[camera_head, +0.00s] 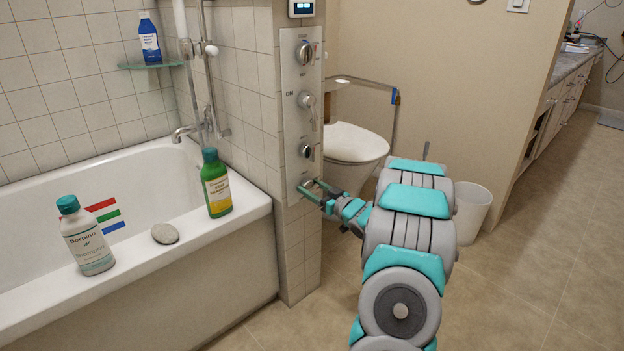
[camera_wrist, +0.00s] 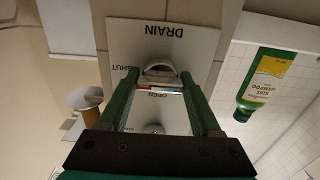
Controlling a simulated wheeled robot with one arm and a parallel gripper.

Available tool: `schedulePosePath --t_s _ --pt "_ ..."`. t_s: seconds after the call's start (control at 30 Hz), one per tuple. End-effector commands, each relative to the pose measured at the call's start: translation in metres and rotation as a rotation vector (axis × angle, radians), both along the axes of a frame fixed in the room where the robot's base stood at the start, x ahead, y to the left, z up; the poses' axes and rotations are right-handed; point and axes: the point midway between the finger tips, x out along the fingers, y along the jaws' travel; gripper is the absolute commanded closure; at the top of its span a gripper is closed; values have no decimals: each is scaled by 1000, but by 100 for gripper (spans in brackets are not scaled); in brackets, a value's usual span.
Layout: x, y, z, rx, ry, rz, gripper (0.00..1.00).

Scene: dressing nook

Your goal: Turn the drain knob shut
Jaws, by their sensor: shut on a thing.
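The drain knob (camera_wrist: 158,68) is a pale metallic knob on a light panel (camera_wrist: 120,35), which reads upside down in the wrist view. The word DRAIN is on the panel, with SHUT to the left of the knob and OPEN just below it in the picture. My gripper (camera_wrist: 158,78) has its two green fingers on either side of the knob and is shut on it. In the head view my gripper (camera_head: 314,187) is at the bottom of the tall wall panel (camera_head: 291,125) and hides most of the knob. I cannot tell which mark the knob points at.
Other knobs (camera_head: 305,101) sit higher on the panel. The bathtub (camera_head: 215,240) at left carries a green bottle (camera_head: 217,184), a white shampoo bottle (camera_head: 86,240) and a stone (camera_head: 165,233). A toilet (camera_head: 352,145) and a bin (camera_head: 471,207) stand behind my arm. The floor at right is clear.

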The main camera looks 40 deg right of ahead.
Motion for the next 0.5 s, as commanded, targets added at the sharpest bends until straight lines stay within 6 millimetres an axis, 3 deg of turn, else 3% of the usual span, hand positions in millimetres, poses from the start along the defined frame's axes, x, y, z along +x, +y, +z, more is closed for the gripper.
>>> schedulePosePath --t_s 0.37,0.4,0.5 --pt "0 0 0 19 -1 -1 90" --pt "0 0 0 19 -1 -1 31" --pt "0 0 0 19 -1 -1 20"
